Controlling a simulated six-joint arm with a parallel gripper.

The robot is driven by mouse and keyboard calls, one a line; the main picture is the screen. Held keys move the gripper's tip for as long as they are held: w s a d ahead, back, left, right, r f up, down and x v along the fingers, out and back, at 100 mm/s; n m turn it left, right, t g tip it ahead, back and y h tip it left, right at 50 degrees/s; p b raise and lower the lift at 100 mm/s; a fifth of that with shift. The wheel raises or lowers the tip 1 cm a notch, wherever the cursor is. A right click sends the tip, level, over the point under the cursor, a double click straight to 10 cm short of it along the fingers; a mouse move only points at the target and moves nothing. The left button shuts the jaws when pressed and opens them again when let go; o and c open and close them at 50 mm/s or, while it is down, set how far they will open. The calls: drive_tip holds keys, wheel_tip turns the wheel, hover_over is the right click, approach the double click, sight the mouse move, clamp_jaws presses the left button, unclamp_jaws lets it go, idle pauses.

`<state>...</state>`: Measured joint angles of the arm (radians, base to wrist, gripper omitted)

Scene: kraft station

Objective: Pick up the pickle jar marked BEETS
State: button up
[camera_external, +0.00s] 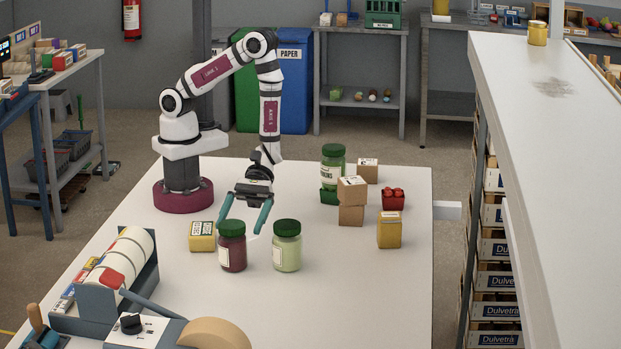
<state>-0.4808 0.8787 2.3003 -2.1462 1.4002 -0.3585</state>
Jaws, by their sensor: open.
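A jar with dark red contents and a green lid (232,250) stands upright on the white table; its label is turned left and too small to read. A jar with pale green contents and a green lid (287,252) stands close to its right. Another green-lidded jar (333,160) stands farther back, partly behind boxes; its label seems to end in "KINS". My gripper (245,217) is open and empty, pointing down. Its two teal fingers show above and behind the red and pale green jars, one finger near the red jar's lid. I cannot tell whether it touches.
A yellow box (202,237) lies just left of the red jar. A tape dispenser (122,268) fills the table's front left. The right front of the table is clear.

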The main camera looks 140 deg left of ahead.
sight(227, 253)
drive_tip(key=x, duration=0.6)
clamp_jaws()
idle(0.3)
